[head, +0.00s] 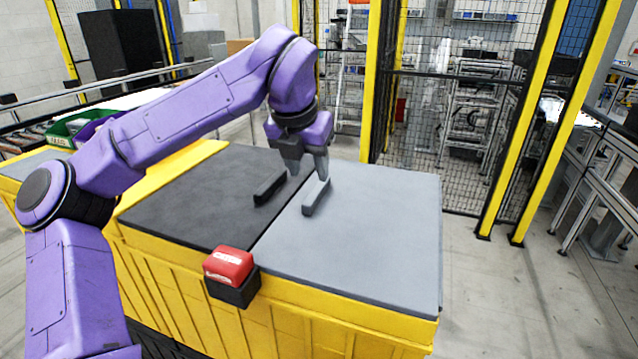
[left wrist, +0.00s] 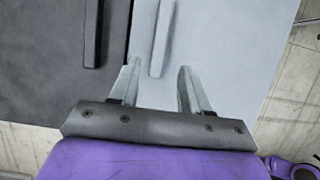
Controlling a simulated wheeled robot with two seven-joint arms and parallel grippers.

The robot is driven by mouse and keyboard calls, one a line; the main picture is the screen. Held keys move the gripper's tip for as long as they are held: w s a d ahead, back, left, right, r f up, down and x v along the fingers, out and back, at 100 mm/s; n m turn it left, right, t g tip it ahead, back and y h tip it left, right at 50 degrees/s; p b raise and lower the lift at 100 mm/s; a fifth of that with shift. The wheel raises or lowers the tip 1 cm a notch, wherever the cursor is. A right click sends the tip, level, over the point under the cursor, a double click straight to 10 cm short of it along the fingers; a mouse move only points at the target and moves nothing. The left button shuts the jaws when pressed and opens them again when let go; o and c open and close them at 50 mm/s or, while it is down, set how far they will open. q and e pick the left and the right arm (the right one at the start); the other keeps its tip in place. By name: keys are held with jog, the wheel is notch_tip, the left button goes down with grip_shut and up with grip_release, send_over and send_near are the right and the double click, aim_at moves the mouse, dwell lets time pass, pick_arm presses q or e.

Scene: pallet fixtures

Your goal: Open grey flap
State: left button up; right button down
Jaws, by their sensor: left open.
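The grey flap (head: 358,235) lies flat and closed on the right part of the yellow container, with a raised grey handle (head: 316,197) near its left edge. My left gripper (head: 308,172) is open above the far end of this handle. In the left wrist view the fingers (left wrist: 157,85) point toward the flap (left wrist: 225,50), and the handle (left wrist: 162,38) lies ahead of the gap between them. I see no contact with the handle. My right gripper is not in view.
A dark flap (head: 205,200) with a black handle (head: 270,188) lies flat beside the grey one. A red box (head: 228,265) sits at the yellow container's (head: 180,290) front edge. Yellow posts and mesh fencing (head: 450,110) stand behind.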

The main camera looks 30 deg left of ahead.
aim_at(315, 192)
pick_arm(q)
jog(key=x, duration=0.7)
jog(key=shift+w+p, duration=0.1)
jog(key=shift+p, duration=0.2)
jog(key=shift+c, duration=0.3)
jog(key=shift+r, duration=0.1)
grip_shut()
